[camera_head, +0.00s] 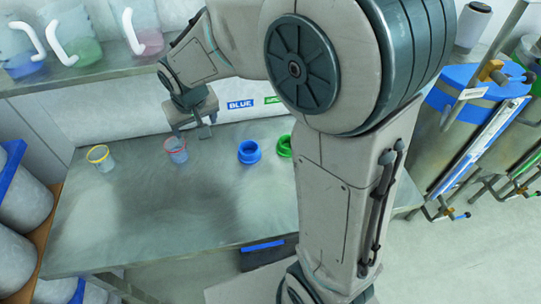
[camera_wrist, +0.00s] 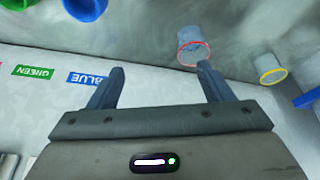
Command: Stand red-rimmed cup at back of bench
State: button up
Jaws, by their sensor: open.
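The red-rimmed cup (camera_head: 177,156) is translucent and stands upright on the steel bench (camera_head: 120,215), in the back part near the wall. It also shows in the wrist view (camera_wrist: 194,52), just beyond the tip of the right-hand finger. My gripper (camera_head: 190,132) is above the back of the bench, beside and behind the cup. In the wrist view my gripper (camera_wrist: 161,72) has its two fingers wide apart with nothing between them. The finger tip overlaps the cup's edge in that view, and I cannot tell whether they touch.
A yellow-rimmed cup (camera_head: 100,158) stands to the left. A shelf (camera_head: 110,68) with several jugs overhangs the back. The front of the bench is clear.

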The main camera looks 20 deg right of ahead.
jog(key=s+d+r+m, duration=0.1)
jog(key=s+d, duration=0.5)
jog(key=s, duration=0.4)
jog(key=s+d+r+m+g, duration=0.1)
jog(key=s+d+r, duration=0.1)
jog(key=s+d, duration=0.5)
jog(key=s, duration=0.3)
jog(key=shift+d, duration=0.3)
jog(key=shift+r, duration=0.1)
